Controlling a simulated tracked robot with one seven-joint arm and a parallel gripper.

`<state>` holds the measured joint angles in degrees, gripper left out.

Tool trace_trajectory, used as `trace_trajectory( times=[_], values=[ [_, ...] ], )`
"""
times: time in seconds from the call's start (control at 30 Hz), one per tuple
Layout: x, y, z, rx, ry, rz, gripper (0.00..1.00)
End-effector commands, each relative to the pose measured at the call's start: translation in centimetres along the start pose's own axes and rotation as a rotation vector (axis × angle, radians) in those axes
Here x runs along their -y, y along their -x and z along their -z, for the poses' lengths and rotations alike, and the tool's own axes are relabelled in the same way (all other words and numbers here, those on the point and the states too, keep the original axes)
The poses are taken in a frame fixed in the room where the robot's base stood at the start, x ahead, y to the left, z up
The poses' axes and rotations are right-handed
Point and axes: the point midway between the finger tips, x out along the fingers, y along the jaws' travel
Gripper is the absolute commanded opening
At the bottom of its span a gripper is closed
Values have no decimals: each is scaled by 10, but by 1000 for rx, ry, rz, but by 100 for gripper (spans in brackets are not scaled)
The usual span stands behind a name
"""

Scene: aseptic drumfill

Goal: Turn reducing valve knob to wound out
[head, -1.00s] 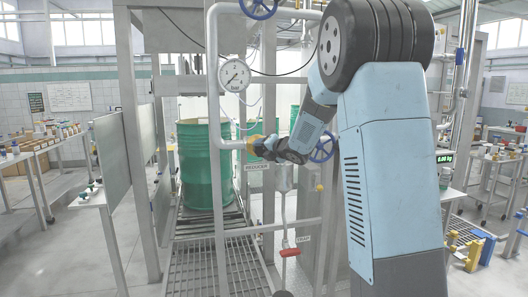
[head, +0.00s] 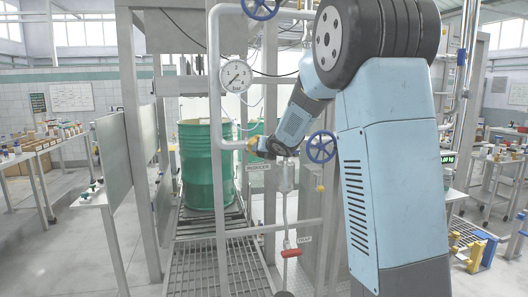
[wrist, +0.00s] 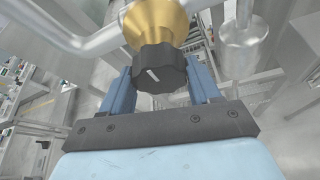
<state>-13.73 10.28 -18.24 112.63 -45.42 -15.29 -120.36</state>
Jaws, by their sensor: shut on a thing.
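The reducing valve has a brass body (wrist: 155,22) on a pale pipe and a black ribbed knob (wrist: 158,68) with a white mark on its face. In the wrist view the knob sits between the two blue fingers of my gripper (wrist: 160,88), which is shut on it. In the head view my gripper (head: 258,145) is at the valve above the "REDUCER" label (head: 258,167); my own wrist hides most of the knob there. The pressure gauge (head: 236,75) stands above, its needle hard to read at this size.
Blue handwheels stand close by, one right of my wrist (head: 321,147) and one at the top (head: 260,8). A red-handled trap valve (head: 291,253) is below. A green drum (head: 205,165) stands behind the pipe frame (head: 214,200).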

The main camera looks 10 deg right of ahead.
Motion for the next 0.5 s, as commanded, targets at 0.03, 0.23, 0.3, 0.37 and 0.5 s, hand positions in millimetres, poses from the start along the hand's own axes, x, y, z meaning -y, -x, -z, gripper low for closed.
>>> trace_trajectory(
  times=[0.03,0.23,0.3,0.37,0.5],
  values=[
    [0,-1,4,-7,6,4,31],
    [1,-1,3,-6,15,8,31],
    [1,-1,3,-5,15,8,31],
    [1,-1,3,-5,15,8,31],
    [1,-1,2,-4,14,8,63]
  ],
)
